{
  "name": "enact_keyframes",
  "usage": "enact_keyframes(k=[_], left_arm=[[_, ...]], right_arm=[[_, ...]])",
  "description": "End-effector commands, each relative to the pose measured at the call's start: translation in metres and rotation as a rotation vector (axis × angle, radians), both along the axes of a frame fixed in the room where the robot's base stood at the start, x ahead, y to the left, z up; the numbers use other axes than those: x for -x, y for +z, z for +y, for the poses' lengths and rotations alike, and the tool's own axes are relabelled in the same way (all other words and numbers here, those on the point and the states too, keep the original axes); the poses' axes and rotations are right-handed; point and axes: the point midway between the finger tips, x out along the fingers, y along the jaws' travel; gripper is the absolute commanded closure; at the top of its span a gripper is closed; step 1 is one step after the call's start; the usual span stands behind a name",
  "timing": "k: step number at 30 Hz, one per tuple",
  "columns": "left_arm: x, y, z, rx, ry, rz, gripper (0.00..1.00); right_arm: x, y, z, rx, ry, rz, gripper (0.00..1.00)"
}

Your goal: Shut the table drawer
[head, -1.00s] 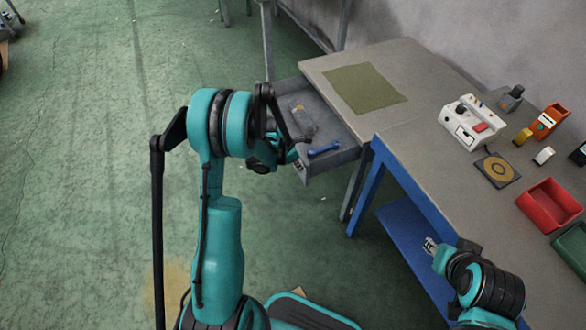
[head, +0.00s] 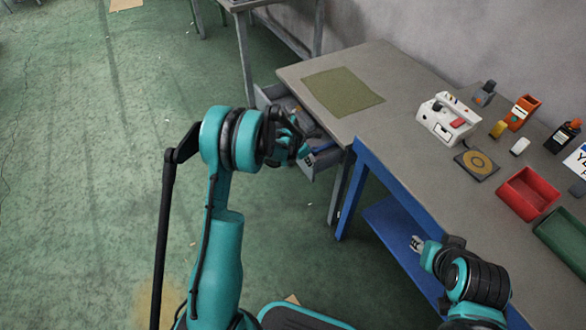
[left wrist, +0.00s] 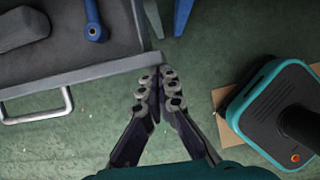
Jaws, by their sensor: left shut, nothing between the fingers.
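The table drawer (head: 268,94) sticks out from under the left end of the grey table (head: 385,68), partly hidden behind my left arm. In the left wrist view its grey front wall (left wrist: 100,75) and metal handle (left wrist: 42,116) show at upper left. A blue wrench (left wrist: 94,22) and a dark grey object (left wrist: 20,30) lie inside. My left gripper (left wrist: 164,78) is shut and empty, with its tips just by the drawer's front corner. Contact is unclear. In the head view the left gripper (head: 303,150) overlaps the drawer. My right gripper (head: 416,243) is small, beside the workbench; its jaws are unclear.
A green mat (head: 342,90) lies on the table. The adjoining blue-legged workbench carries a white device (head: 446,118), a red bin (head: 527,193), a green bin (head: 566,238) and small items. Blue legs (head: 350,195) stand right of the drawer. The green floor at left is clear.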

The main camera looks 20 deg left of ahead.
Motion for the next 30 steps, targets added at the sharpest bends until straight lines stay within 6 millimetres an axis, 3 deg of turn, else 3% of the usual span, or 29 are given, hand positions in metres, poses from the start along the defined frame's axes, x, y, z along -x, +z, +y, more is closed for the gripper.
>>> enact_keyframes(k=[6,13,30], left_arm=[[-0.037,0.000,-0.033,0.000,-0.002,0.000,1.00],[-0.062,0.000,-0.053,0.000,0.000,0.000,1.00],[-0.073,0.000,-0.062,0.000,0.001,0.000,1.00]], right_arm=[[0.000,0.000,0.000,0.000,0.000,0.000,0.66],[0.000,0.000,0.000,0.000,0.000,0.000,0.66],[0.000,0.000,0.000,0.000,0.000,0.000,0.66]])
